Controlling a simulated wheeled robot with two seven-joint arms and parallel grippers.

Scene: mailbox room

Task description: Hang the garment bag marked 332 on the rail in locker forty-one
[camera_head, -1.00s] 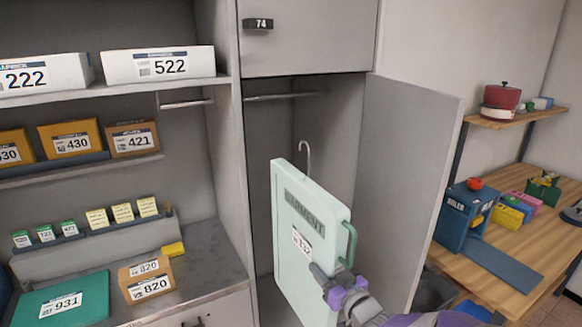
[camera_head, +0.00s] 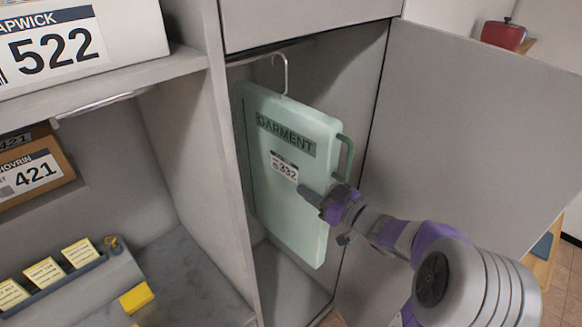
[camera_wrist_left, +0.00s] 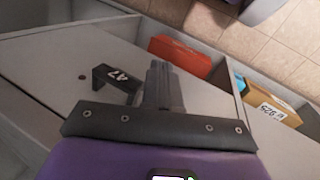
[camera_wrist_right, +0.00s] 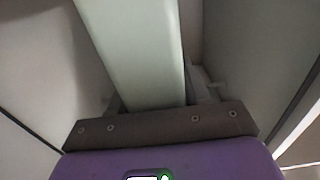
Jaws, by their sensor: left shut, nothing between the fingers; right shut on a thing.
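The pale green garment bag (camera_head: 285,215), labelled GARMENT and 332, hangs upright inside the open locker in the head view. Its metal hook (camera_head: 285,75) is at the height of the rail (camera_head: 255,58); I cannot tell whether the hook bears on it. A dark green handle (camera_head: 346,155) is on the bag's right edge. My right gripper (camera_head: 322,198) is shut on the bag's right edge, below the handle. The bag's edge (camera_wrist_right: 135,50) fills the right wrist view. My left gripper (camera_wrist_left: 163,85) is shut and empty, seen only in the left wrist view.
The locker door (camera_head: 470,130) stands open at the right, beside my right arm.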

